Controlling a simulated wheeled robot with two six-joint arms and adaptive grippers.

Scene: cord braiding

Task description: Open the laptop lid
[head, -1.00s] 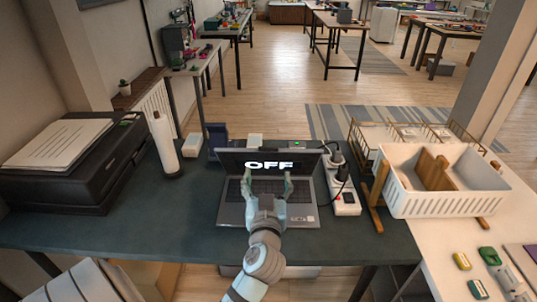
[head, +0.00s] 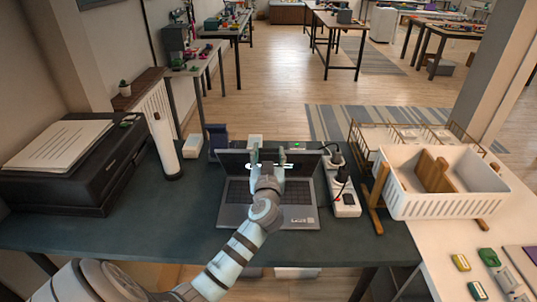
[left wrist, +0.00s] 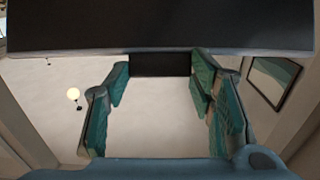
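The grey laptop (head: 232,212) stands on the dark table with its lid (head: 230,165) raised and its dark screen facing me. White lettering on the screen is mostly hidden behind my left gripper. My left gripper (head: 268,153) is open, with its two fingers apart and pointing away from me, in front of the screen. I cannot tell whether the fingers touch the lid. In the left wrist view the teal fingers (left wrist: 160,95) are spread with nothing between them, and a dark panel crosses the top. My right gripper is not in view.
A white power strip (head: 345,200) with plugs stands right of the laptop, near a wooden rack and white basket (head: 440,208). A black printer (head: 75,180) and a white roll (head: 164,145) stand to the left. The table between printer and laptop is clear.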

